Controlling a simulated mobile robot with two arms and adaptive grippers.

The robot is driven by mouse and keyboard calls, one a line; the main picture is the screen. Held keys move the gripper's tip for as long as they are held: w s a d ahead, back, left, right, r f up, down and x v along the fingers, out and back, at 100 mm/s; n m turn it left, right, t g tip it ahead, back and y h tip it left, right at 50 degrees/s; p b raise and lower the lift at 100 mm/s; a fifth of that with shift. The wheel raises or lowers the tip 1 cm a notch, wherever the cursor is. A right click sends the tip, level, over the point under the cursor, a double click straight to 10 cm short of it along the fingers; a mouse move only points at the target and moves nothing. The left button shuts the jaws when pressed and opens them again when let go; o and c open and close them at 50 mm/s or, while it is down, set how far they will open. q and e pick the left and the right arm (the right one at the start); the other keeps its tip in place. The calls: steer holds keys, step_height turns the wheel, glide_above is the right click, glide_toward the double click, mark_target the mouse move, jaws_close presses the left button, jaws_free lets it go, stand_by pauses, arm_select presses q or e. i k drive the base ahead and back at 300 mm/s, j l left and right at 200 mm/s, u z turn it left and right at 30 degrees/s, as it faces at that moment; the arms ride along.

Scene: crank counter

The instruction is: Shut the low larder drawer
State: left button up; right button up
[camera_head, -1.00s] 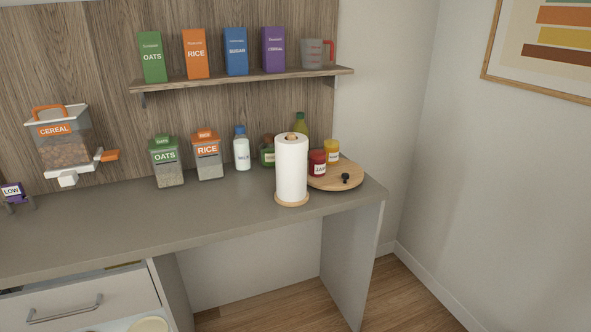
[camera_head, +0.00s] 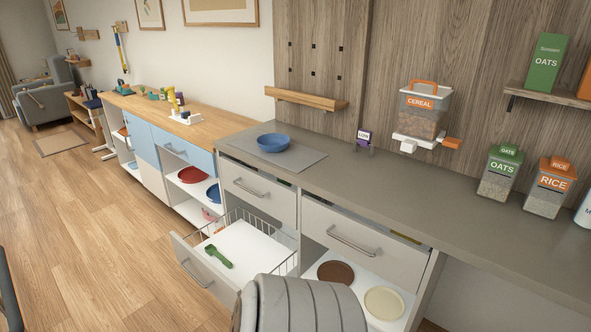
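The low drawer (camera_head: 205,278) under the grey counter stands pulled out. It has a pale front with a bar handle (camera_head: 195,273), wire sides and a white floor. A green scoop-like item (camera_head: 218,256) lies inside. A grey padded part of my arm covers the drawer's near right end at the bottom of the view. Neither of my grippers is in view.
Above the low drawer is another drawer (camera_head: 258,191), with a wider drawer (camera_head: 362,243) to its right that stands slightly out. An open shelf holds a brown plate (camera_head: 335,273) and a cream plate (camera_head: 384,303). Wooden floor (camera_head: 110,240) at left is clear.

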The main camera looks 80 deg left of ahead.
mark_target(251, 252)
steer(key=u, duration=1)
steer(key=l+u, duration=0.1)
steer(key=u, duration=1.9)
steer(key=k+u, duration=0.1)
steer(key=u, duration=0.35)
